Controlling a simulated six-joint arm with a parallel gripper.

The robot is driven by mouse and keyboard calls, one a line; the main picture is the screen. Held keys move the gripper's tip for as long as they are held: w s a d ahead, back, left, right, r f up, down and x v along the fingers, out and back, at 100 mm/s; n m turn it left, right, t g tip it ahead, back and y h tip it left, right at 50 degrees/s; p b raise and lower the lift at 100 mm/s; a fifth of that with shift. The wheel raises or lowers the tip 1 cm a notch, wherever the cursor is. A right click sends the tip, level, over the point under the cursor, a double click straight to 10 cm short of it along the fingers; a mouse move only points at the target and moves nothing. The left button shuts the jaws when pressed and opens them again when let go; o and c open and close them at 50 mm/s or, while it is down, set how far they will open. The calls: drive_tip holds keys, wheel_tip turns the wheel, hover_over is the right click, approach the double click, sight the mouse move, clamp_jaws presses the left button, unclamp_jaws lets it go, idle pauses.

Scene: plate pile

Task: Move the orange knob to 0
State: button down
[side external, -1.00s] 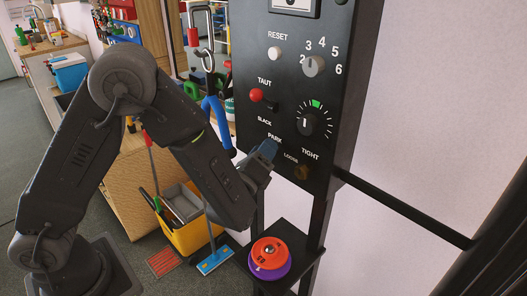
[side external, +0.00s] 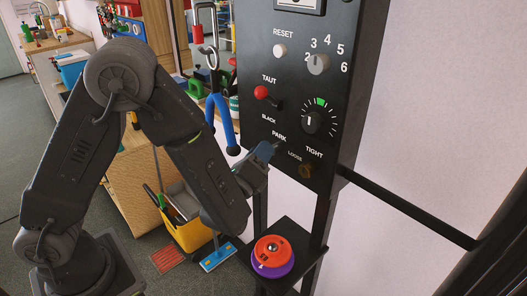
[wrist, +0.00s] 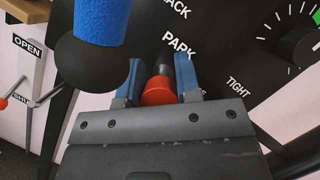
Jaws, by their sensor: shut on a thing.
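My gripper (side external: 264,153) is at the black control panel (side external: 285,70), below the word PARK. In the wrist view, the blue-padded fingers of my gripper (wrist: 161,78) are shut on a red-orange lever knob (wrist: 158,92) with a dark stem. In the side view my gripper hides this knob. An orange disc (side external: 285,247) with a centre knob lies on a purple disc (side external: 268,271) on a small black shelf below. I cannot read a 0 on it.
A red-tipped lever (side external: 262,92) stands at TAUT, near a grey numbered dial (side external: 318,64) and a black dial (side external: 312,122). A brown knob (side external: 306,171) is by LOOSE. A blue hanging handle (side external: 222,118) is close left of my gripper. A black bar (side external: 410,210) extends right.

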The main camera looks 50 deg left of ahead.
drive_tip(key=c, duration=0.8)
unclamp_jaws()
drive_tip(key=shift+s, duration=0.15)
drive_tip(key=v, duration=1.3)
drive_tip(key=shift+s, duration=0.4)
drive_tip(key=shift+d, duration=0.1)
